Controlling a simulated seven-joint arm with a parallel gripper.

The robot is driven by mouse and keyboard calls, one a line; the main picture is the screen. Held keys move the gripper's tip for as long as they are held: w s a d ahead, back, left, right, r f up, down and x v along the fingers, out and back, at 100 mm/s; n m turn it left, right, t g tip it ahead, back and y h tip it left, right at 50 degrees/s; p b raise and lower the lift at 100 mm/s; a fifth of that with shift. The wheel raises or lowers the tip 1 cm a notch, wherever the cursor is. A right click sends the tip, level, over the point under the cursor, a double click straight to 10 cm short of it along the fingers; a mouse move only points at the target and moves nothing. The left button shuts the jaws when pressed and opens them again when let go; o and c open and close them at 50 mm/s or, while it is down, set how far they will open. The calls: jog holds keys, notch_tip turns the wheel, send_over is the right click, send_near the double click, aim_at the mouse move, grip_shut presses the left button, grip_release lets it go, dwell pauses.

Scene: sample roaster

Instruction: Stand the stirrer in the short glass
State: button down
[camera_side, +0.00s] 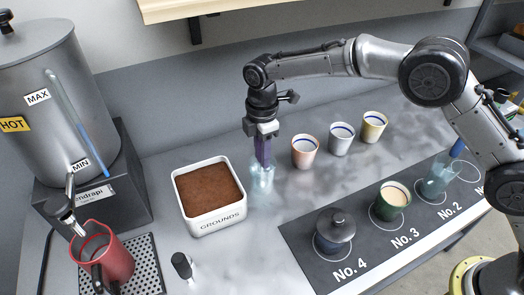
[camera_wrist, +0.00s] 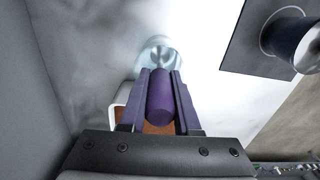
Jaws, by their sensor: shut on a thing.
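My gripper (camera_wrist: 160,85) is shut on the purple handle of the stirrer (camera_wrist: 160,100), with one finger on each side of it. In the side view my gripper (camera_side: 263,155) points down, and the stirrer is hard to tell apart from the purple fingers. The short clear glass (camera_side: 262,182) stands on the counter directly below, right of the grounds box. In the wrist view the glass (camera_wrist: 157,52) lies just past the handle's far end. The stirrer's lower end appears to be at or inside the glass's mouth; I cannot tell how deep.
A white grounds box (camera_side: 211,221) stands close left of the glass. Several cups, the nearest orange (camera_side: 305,151), stand to the right. A dark numbered mat (camera_side: 290,232) holds a lidded grey pot (camera_side: 334,230), a green cup (camera_side: 391,201) and a teal glass (camera_side: 438,178).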

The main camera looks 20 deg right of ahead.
jog(key=c, duration=0.5)
grip_release()
jog(key=shift+c, duration=0.2)
jog(key=shift+r, duration=0.1)
notch_tip(320, 180, up, 13)
jog(key=shift+f, duration=0.2)
jog(key=shift+r, duration=0.5)
